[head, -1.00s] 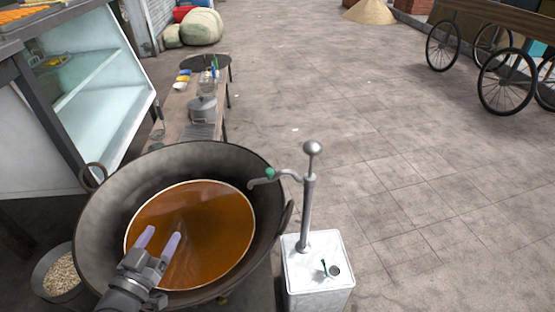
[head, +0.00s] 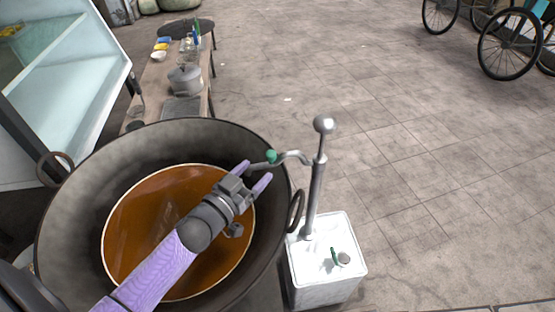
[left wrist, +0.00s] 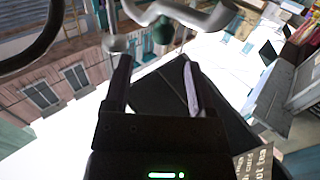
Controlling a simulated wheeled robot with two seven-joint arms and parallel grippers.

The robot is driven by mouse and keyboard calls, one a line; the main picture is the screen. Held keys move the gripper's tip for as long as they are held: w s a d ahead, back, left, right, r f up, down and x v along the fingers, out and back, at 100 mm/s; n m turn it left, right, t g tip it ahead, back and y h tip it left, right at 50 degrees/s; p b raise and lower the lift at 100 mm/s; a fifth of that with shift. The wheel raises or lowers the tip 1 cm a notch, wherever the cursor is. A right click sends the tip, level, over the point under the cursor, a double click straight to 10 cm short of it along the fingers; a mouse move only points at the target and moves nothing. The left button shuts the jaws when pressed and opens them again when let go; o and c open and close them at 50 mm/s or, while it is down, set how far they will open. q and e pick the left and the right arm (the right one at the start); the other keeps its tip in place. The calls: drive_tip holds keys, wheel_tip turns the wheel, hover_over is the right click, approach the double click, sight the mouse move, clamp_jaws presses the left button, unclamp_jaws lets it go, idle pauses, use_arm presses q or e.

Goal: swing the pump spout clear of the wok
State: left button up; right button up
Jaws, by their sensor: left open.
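The pump has a tall metal column (head: 315,190) with a ball-topped handle. Its curved spout (head: 296,155), with a green valve (head: 271,157), points left, and its outer end reaches over the right rim of the wok (head: 75,215). The wok holds brown liquid (head: 150,215). My left gripper (head: 255,176) is open over the right part of the wok, its fingertips close beside the spout's outer end. In the left wrist view the spout (left wrist: 195,18) and green valve (left wrist: 162,31) lie just beyond the open fingers (left wrist: 155,78); contact cannot be told. My right gripper is out of view.
The pump stands on a white metal can (head: 325,275) right of the wok. A wok handle (head: 296,211) rises between wok and pump column. A bench (head: 155,80) with a lidded pot (head: 185,79) stands behind. Paved ground to the right is free; a wheeled cart (head: 510,45) is far off.

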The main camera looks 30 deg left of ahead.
sight(268, 159)
use_arm(q)
drive_tip(key=w, duration=0.1)
drive_tip(key=w+b, duration=0.1)
drive_tip(key=w, duration=0.3)
drive_tip(key=shift+d+f, duration=0.2)
drive_tip(key=shift+d, duration=0.15)
drive_tip(key=shift+w+r, duration=0.1)
drive_tip(key=shift+w, duration=0.15)
drive_tip(key=shift+a, duration=0.1)
clamp_jaws()
idle(0.6)
